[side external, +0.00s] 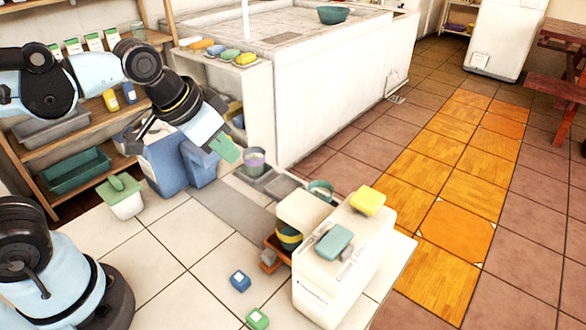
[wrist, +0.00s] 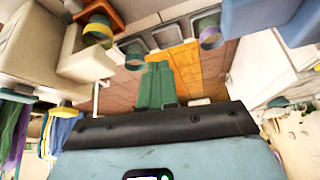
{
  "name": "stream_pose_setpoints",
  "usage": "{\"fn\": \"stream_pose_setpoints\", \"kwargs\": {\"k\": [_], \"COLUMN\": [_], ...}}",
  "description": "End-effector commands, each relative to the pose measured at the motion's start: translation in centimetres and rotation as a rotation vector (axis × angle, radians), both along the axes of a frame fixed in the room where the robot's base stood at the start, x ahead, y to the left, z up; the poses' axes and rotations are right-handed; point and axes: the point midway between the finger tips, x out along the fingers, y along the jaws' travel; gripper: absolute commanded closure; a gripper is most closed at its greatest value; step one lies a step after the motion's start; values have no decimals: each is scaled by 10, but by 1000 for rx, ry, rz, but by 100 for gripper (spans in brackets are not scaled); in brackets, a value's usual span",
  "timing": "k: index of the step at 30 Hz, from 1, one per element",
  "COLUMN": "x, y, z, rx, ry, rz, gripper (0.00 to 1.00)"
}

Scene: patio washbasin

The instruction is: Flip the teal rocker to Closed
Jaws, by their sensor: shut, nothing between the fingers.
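The teal rocker (side external: 334,242) sits on top of a white box (side external: 325,290) at the lower middle of the side external view. Small lettering on the box's side is too blurred to read surely. My gripper (side external: 224,149) is up and to the left of the box, well apart from the rocker. Its green fingers are together and empty, and they also show in the wrist view (wrist: 156,86). I cannot make out the rocker in the wrist view.
A yellow block (side external: 368,200) lies on the box's far end. An orange bin (side external: 272,250) with stacked bowls stands left of the box. A purple-banded cup (side external: 252,162) is close to my gripper. Blue (side external: 240,281) and green (side external: 257,318) blocks lie on the front tiles.

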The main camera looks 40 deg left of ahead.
Motion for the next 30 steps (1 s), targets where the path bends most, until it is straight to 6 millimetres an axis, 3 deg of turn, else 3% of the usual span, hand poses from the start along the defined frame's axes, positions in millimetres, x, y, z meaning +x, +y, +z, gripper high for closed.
{"fn": "stream_pose_setpoints", "kwargs": {"k": [3, 6, 18, 23, 30], "x": [-8, -12, -13, -6, 18], "y": [28, 40, 44, 32, -18], "z": [-16, -23, -25, -12, 36], "rx": [-20, -30, -32, -11, 80], "ry": [-65, -99, -111, -84, 27], "rz": [114, 164, 181, 110, -188], "gripper": [100, 100, 100, 100, 100]}}
